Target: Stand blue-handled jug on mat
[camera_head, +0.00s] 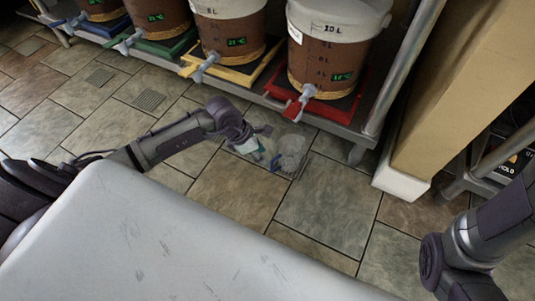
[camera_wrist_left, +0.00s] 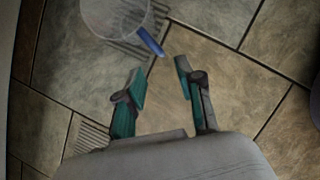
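A clear jug (camera_head: 292,152) with a blue handle (camera_head: 275,161) shows in the head view over the tiled floor, below the rack of buckets. In the left wrist view the jug (camera_wrist_left: 112,14) is at the top, its blue handle (camera_wrist_left: 150,41) pointing down toward my fingers. My left gripper (camera_head: 261,146) is open, with teal fingers beside the jug's handle side. In the wrist view the left gripper (camera_wrist_left: 160,76) has nothing between its fingers; the handle's end lies just beyond the tips. I cannot tell which surface is the mat. My right gripper is out of view.
Brown buckets with taps stand on coloured bases on a low rack: red (camera_head: 355,112), yellow (camera_head: 247,80), green (camera_head: 165,52) and blue. A metal post (camera_head: 405,65) and beige wall block (camera_head: 460,80) stand at right. Striped grates (camera_head: 148,99) lie in the open tiled floor.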

